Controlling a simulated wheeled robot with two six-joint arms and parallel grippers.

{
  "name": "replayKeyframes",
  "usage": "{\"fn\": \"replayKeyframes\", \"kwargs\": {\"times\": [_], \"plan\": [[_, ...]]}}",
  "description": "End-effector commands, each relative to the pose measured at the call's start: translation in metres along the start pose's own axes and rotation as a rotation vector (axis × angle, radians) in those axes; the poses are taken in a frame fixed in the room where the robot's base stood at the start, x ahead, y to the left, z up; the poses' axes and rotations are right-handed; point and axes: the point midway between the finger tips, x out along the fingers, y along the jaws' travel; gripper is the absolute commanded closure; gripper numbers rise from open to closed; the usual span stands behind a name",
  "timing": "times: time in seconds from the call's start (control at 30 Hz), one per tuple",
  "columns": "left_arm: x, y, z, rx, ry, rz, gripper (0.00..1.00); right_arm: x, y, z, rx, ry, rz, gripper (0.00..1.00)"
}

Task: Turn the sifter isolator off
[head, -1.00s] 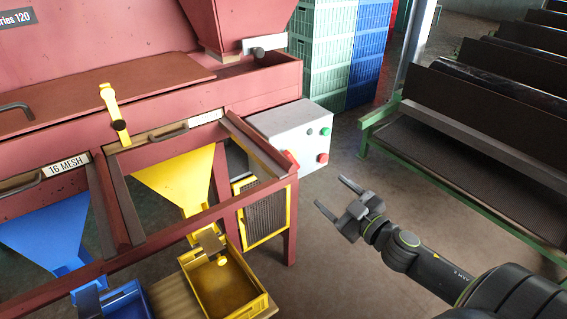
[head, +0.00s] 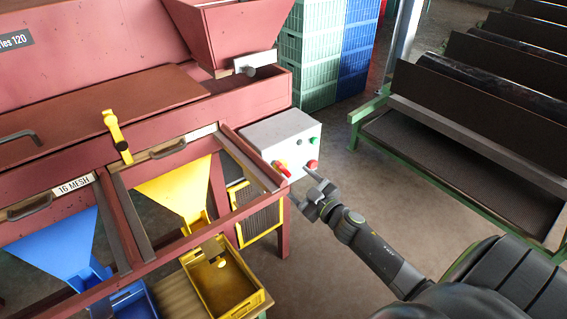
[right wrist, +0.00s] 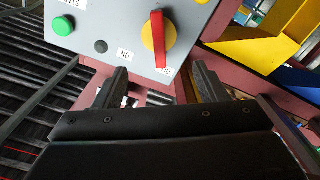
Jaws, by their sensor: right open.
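The sifter isolator is a red handle on a yellow disc. It shows on the grey control box (head: 262,132) in the head view (head: 282,169) and large in the right wrist view (right wrist: 158,38). There the handle stands nearly upright, its lower end near a partly covered label. An upside-down "ON" label lies to its left. I cannot tell its setting for sure. My right gripper (head: 306,188) is open and empty, just in front of the box and apart from the handle. Its two fingers (right wrist: 160,86) show below the isolator. My left gripper is not in view.
The box also carries a green button (head: 312,141), a red button (head: 312,164) and a small dark knob. The red sifter frame (head: 225,107) stands left, with a yellow chute (head: 178,190) and yellow tray (head: 255,300). A green-framed conveyor (head: 372,105) stands right.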

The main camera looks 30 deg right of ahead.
Motion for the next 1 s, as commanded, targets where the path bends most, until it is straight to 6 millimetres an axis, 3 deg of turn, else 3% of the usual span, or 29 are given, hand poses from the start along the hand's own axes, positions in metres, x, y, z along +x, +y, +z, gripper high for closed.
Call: {"fn": "replayKeyframes", "kwargs": {"times": [0.2,0.4,0.87,1.0], "plan": [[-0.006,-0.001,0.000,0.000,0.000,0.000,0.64,0.042,0.000,-0.001,0.000,0.002,0.001,0.34],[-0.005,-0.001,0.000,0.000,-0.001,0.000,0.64,0.066,0.000,0.000,-0.001,0.001,0.000,0.34],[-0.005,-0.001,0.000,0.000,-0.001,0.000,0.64,0.076,0.000,0.000,0.000,0.000,-0.001,0.34],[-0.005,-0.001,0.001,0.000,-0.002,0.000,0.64,0.076,0.000,0.000,0.000,0.000,0.000,0.53]]}}
